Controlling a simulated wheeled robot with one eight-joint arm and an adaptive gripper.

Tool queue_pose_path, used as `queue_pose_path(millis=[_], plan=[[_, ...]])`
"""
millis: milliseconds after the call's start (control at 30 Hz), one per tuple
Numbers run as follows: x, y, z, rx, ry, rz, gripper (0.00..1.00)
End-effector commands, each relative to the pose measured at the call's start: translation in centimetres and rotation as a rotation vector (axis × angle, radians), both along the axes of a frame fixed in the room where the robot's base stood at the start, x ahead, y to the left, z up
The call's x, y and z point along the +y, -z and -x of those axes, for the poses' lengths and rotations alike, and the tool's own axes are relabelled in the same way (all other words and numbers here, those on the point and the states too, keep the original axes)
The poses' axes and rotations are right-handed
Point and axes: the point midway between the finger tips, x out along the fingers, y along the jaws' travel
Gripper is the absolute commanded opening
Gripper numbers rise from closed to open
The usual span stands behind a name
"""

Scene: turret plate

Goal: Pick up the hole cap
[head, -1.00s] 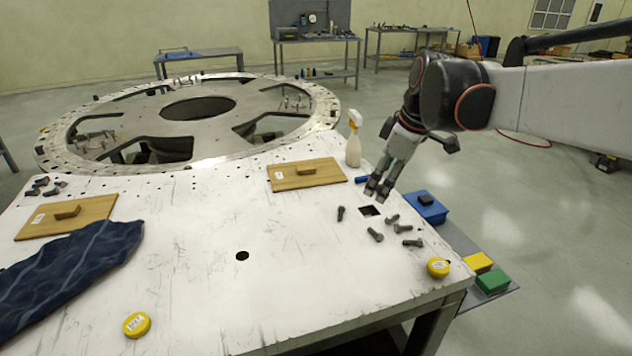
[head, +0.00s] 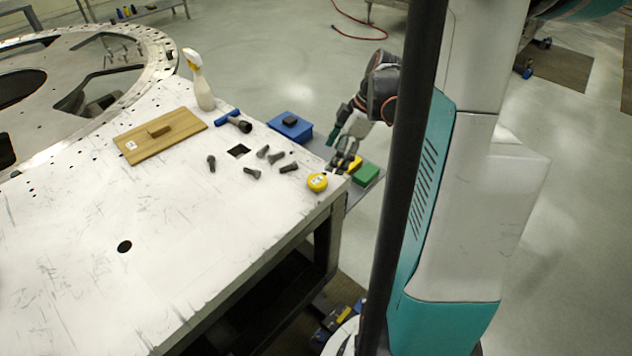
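A flat wooden board (head: 179,137) with a small block handle and a white tag lies on the white table. It looks like a cap or cover, but I cannot tell for sure that it is the hole cap. My gripper (head: 342,166) is far to its right, just past the table's right edge.
A blue box (head: 290,126) and green box (head: 365,173) sit beyond the table's edge.

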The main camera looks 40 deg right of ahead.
Motion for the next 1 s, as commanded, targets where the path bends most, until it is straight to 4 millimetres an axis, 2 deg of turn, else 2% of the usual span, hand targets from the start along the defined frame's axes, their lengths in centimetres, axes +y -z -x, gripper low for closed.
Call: queue_pose_path(millis=[33,200,533,800,1000], plan=[[0.3,1.2,-0.3,-0.001,-0.002,0.001,0.71],[1.1,3.7,-1.1,0.000,-0.001,0.002,0.71],[1.7,5.4,-1.7,-0.001,-0.001,0.002,0.71],[2.9,8.8,-3.0,0.000,-0.002,0.001,0.71],[3.0,9.3,-3.1,0.000,0.000,0.001,0.71]])
